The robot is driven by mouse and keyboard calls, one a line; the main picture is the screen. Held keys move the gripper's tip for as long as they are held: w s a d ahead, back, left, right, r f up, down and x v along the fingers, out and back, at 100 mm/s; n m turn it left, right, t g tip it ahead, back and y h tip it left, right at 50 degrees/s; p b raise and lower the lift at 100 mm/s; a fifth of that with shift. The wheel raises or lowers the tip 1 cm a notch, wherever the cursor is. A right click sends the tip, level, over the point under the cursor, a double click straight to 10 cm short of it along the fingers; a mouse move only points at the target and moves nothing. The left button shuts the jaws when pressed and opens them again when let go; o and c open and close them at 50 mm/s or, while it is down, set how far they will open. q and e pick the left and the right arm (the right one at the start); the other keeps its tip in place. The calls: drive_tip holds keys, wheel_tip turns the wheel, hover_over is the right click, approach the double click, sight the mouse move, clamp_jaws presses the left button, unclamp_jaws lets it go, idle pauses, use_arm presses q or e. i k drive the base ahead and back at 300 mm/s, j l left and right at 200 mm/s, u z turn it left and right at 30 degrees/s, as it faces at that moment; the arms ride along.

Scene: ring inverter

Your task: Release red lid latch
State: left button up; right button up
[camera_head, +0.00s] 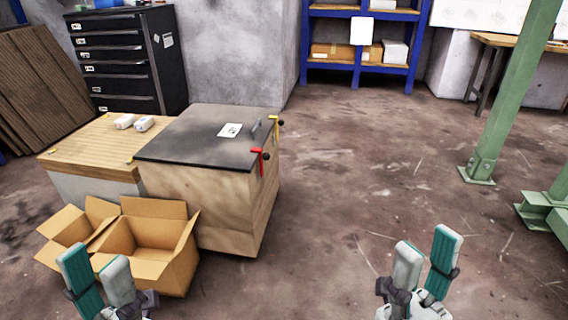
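A wooden crate (225,205) with a closed dark lid (195,139) stands left of the middle. A red latch (259,160) sits at the lid's front right corner, with a dark round knob beside it. A yellow latch (276,124) sits further back on the same right edge. My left gripper (89,275) is at the bottom left, in front of the cardboard boxes and well away from the red latch. My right gripper (427,262) is at the bottom right, over bare floor and apart from the crate. Both grippers have parted fingers with nothing between them.
Open cardboard boxes (186,250) stand on the floor before the crate. A wooden-topped bench (85,145) with two small white items adjoins its left side. A green post (513,90) stands at right. The floor (345,190) right of the crate is clear.

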sight(265, 155)
drive_tip(key=i+j+z, duration=0.15)
drive_tip(key=i+z, duration=0.15)
drive_tip(key=i, duration=0.15)
drive_tip(key=i+j+z, duration=0.2)
drive_tip(key=i+z, duration=0.15)
drive_tip(key=i+j+z, duration=0.3)
drive_tip(key=i+j, duration=0.05)
drive_tip(key=i, duration=0.1)
